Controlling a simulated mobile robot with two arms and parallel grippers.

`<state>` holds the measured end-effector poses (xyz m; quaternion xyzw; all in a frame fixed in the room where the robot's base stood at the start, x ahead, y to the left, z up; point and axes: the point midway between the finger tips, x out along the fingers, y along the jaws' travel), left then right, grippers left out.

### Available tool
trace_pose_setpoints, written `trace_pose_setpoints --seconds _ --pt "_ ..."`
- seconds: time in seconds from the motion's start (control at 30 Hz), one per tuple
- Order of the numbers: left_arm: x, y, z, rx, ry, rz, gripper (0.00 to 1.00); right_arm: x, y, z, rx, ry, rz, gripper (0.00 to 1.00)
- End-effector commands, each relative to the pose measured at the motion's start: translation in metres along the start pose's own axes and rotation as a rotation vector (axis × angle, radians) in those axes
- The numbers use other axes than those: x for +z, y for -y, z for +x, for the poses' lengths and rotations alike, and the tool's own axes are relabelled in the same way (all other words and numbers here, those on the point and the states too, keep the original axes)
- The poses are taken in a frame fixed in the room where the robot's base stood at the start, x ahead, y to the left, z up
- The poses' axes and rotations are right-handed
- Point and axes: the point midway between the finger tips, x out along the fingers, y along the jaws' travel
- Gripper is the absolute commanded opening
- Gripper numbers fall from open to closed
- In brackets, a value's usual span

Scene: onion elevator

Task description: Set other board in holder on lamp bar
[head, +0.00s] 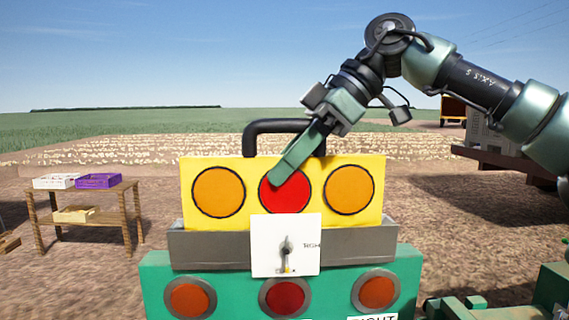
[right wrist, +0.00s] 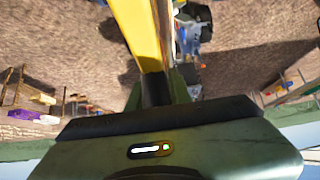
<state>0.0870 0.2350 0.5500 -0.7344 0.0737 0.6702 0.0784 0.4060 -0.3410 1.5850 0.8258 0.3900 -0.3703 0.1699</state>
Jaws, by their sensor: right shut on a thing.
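A yellow board (head: 240,175) with an orange, a red and an orange round lamp stands upright in the head view. Its lower edge meets the grey holder (head: 210,247) on the green lamp bar (head: 235,290); I cannot tell whether it is seated or just behind or above. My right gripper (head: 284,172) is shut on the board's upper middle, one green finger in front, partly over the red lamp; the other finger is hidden. In the right wrist view the board (right wrist: 139,30) shows nearly edge-on between the fingers. My left gripper is not in view.
A black handle (head: 262,135) arches above the board. The green bar carries several red lamps. A wooden table (head: 85,190) with crates is at left; a dark flatbed is at right. Open soil lies between.

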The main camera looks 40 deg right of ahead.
Motion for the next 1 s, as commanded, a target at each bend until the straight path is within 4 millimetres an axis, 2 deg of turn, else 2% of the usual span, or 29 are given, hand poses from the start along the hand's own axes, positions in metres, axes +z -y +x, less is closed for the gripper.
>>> trace_pose_setpoints --seconds 0.43,0.47,0.53,0.77,0.87,1.0 --pt "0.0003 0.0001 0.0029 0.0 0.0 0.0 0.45 0.0019 0.0003 0.0023 0.001 -0.003 -0.001 0.0" --pt "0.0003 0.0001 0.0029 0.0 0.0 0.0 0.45 0.002 0.0003 0.0023 0.001 -0.003 -0.001 0.25" --pt "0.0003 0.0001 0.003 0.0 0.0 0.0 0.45 0.002 0.0003 0.0023 0.001 -0.002 -0.001 0.45" --pt "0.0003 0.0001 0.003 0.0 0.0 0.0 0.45 0.0025 0.0001 0.0028 0.0 -0.001 -0.001 0.45" --pt "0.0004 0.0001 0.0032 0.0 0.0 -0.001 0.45 0.0037 0.0 0.0038 -0.001 0.002 0.001 0.63" --pt "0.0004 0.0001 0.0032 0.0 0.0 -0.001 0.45 0.0034 0.0 0.0036 -0.001 0.001 0.001 0.63"
